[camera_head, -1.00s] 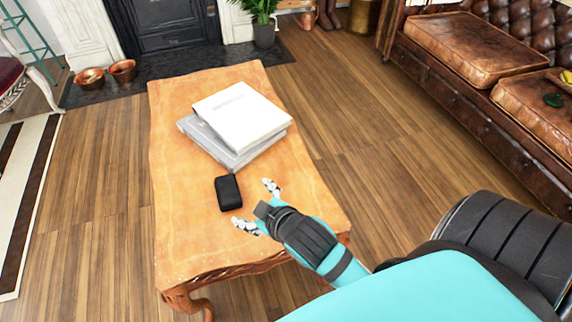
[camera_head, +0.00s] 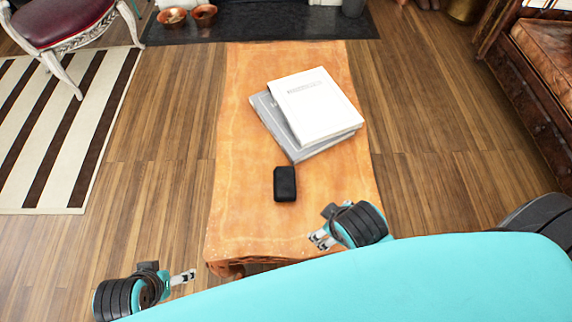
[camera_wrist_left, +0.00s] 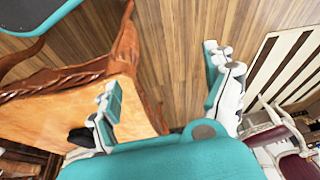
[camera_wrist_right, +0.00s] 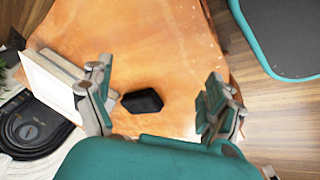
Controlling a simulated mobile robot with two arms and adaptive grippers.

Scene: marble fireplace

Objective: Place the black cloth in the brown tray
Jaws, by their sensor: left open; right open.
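A small black item (camera_head: 285,184), taken as the black cloth, lies flat on the wooden table as a compact rounded block. In the right wrist view the black cloth (camera_wrist_right: 142,101) shows between the open fingers of my right gripper (camera_wrist_right: 158,90), apart from them. In the head view my right gripper (camera_head: 320,240) is near the table's front right edge, below and right of the cloth. My left gripper (camera_head: 183,277) is open and empty, left of the table's front corner, over the floor. I cannot make out a brown tray in any view.
Two stacked books, white (camera_head: 315,105) over grey (camera_head: 270,115), lie behind the cloth on the wooden table (camera_head: 245,215). The table's left and front parts are bare. Copper bowls (camera_head: 204,15) stand by the hearth. A chair (camera_head: 72,25) stands back left, a leather sofa (camera_head: 545,90) right.

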